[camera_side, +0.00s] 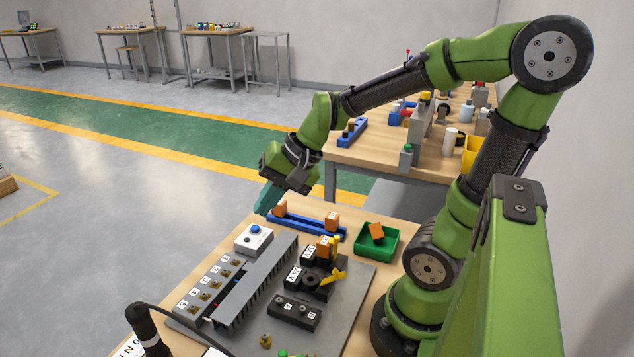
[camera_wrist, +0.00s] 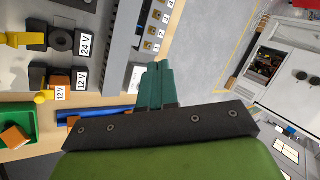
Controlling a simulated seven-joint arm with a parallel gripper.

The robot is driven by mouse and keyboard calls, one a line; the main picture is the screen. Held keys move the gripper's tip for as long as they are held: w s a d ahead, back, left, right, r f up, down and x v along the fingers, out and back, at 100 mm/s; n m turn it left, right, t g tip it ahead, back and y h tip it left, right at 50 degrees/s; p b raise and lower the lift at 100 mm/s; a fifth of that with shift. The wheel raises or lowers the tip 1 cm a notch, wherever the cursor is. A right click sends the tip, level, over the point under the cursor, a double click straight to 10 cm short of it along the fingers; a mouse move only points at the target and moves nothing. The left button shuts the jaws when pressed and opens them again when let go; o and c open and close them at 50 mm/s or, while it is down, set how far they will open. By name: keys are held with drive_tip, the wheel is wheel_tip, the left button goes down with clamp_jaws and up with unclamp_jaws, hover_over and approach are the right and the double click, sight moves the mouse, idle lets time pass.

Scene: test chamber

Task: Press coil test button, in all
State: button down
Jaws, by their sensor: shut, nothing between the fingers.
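A blue push button (camera_side: 255,229) sits on top of a white box (camera_side: 253,242) at the far left corner of the grey panel in the side view. My gripper (camera_side: 264,209) is above and a little beyond the box, with its teal fingers pointing down and apart from the button. In the wrist view my gripper (camera_wrist: 157,70) shows its teal fingers together and empty. There the fingers seem to hide the button, and I cannot make it out. Black blocks labelled 24 V (camera_wrist: 85,45) and 12 V (camera_wrist: 81,78) stand on the panel.
A grey slotted duct (camera_side: 250,283) and a row of numbered terminals (camera_side: 205,283) run along the panel. A blue rail (camera_side: 308,227) with orange blocks lies behind it. A green tray (camera_side: 377,243) holds an orange block. A dark upright rod (camera_side: 143,325) stands at the front.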

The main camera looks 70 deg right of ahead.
sight(259, 228)
drive_tip(key=w+d+f+m+t+h, duration=0.1)
drive_tip(key=w+d+f+m+t, duration=0.2)
drive_tip(key=w+d+m, duration=0.6)
drive_tip(key=d+m, duration=0.1)
drive_tip(key=m, duration=0.3)
drive_tip(key=shift+w+f+m, duration=0.3)
drive_tip(key=shift+w+f, duration=0.05)
drive_tip(key=shift+w, duration=0.05)
drive_tip(key=shift+f, duration=0.15)
drive_tip(key=shift+f, duration=4.3)
drive_tip(key=shift+f, duration=0.4)
